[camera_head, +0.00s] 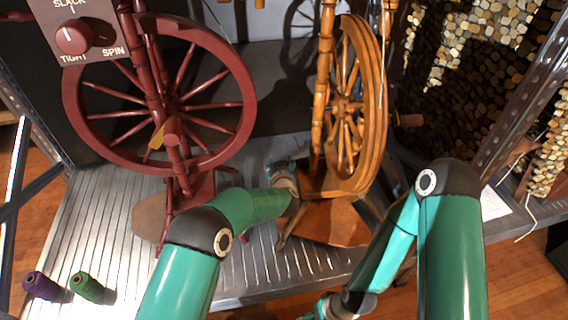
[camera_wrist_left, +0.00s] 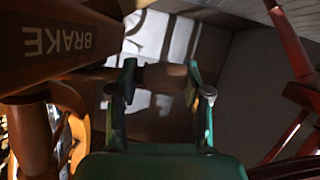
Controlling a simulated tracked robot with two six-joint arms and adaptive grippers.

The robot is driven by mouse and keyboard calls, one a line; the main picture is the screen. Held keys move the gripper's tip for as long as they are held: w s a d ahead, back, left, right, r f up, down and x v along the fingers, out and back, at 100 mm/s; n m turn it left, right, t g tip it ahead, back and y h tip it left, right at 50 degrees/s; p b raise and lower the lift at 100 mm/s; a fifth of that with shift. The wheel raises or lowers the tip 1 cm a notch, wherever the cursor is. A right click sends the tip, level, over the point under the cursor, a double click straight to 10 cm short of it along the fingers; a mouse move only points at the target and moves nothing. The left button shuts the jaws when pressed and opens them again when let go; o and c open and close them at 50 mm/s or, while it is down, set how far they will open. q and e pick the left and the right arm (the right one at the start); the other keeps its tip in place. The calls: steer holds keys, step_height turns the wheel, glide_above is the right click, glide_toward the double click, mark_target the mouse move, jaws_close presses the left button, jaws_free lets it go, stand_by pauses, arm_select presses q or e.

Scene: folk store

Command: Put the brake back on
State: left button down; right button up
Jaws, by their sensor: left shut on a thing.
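A brown wooden beam (camera_wrist_left: 45,50) lettered BRAKE, upside down, shows at the upper left of the left wrist view. My left gripper (camera_wrist_left: 162,80) is shut on a short brown wooden bar (camera_wrist_left: 160,76) that lies across between its two fingers. In the head view my left gripper (camera_head: 279,168) is between a dark red spinning wheel (camera_head: 88,128) and an orange-brown spinning wheel (camera_head: 371,110), close to the brown one's post. My right gripper (camera_head: 322,308) is low at the bottom edge, partly cut off.
A sign (camera_head: 88,30) with a red knob, marked SLACK, TIGHT and SPIN, is at the upper left. A purple spool (camera_head: 40,286) and a green spool (camera_head: 87,286) are on the ribbed metal shelf (camera_head: 110,225). Metal uprights flank the shelf.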

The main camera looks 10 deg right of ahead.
arm_select(q)
steer(key=c, duration=0.5)
jaws_free()
steer(key=shift+d, duration=0.1)
steer(key=shift+s, duration=0.15)
steer(key=v, duration=1.1)
steer(key=shift+s, duration=0.35)
